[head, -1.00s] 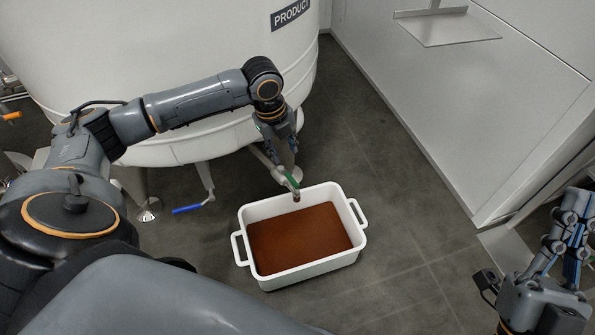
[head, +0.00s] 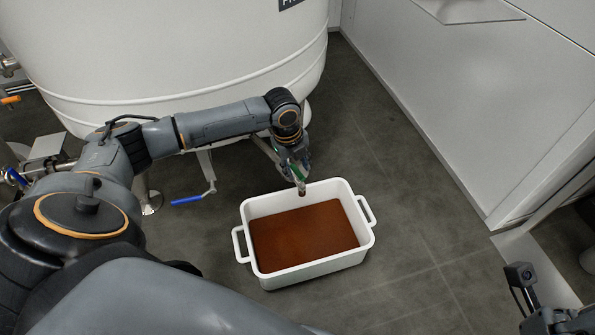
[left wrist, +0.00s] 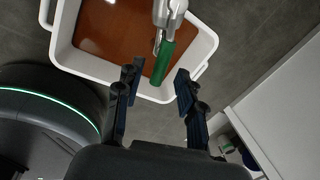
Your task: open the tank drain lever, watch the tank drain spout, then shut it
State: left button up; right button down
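The white tank (head: 200,60) stands at the back left. Its drain spout (head: 302,189) sits low at the front, over the back edge of a white tub (head: 307,273). The drain lever has a green handle; it shows in the left wrist view (left wrist: 165,62), beside the metal spout (left wrist: 168,14). My left gripper (left wrist: 157,80) is open, with the handle's end between and just beyond its fingertips, apparently untouched. In the head view my left gripper (head: 293,163) partly hides the lever. I make out no stream from the spout. My right gripper is out of view.
Brown liquid (head: 305,237) covers the tub's bottom. A blue-handled lever (head: 187,200) hangs under the tank to the left. A white wall panel (head: 450,100) runs along the right. The grey floor (head: 410,245) between tub and panel is clear.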

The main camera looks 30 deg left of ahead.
pick_arm(q)
jog(key=shift+w+f, duration=0.1)
jog(key=shift+f, duration=0.4)
grip_shut()
